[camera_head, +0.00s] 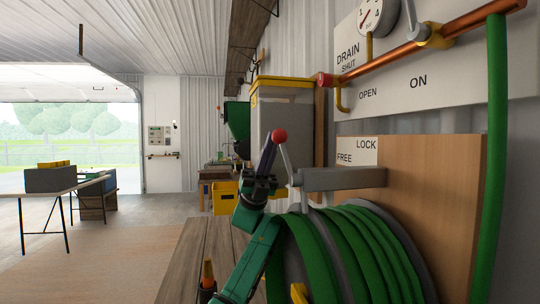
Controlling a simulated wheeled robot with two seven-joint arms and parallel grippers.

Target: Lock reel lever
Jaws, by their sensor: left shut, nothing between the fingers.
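The hose reel with green hose (345,250) hangs on a wooden wall panel (430,190) at the right. A grey bracket (345,178) juts out above it. The reel lever (287,160), a thin metal rod with a red ball knob (279,136), rises from the bracket's left end, tilted left. A LOCK/FREE label (357,151) is behind it. My left gripper (268,152) is shut, its fingers pointing up, just left of the lever and close to the knob; I cannot tell whether they touch. My right gripper is out of view.
A wooden bench top (200,255) lies left of my arm. A copper pipe (410,48) and gauge (378,18) are on the wall above. A yellow-lidded bin (283,105) stands behind the lever. Open floor lies to the left.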

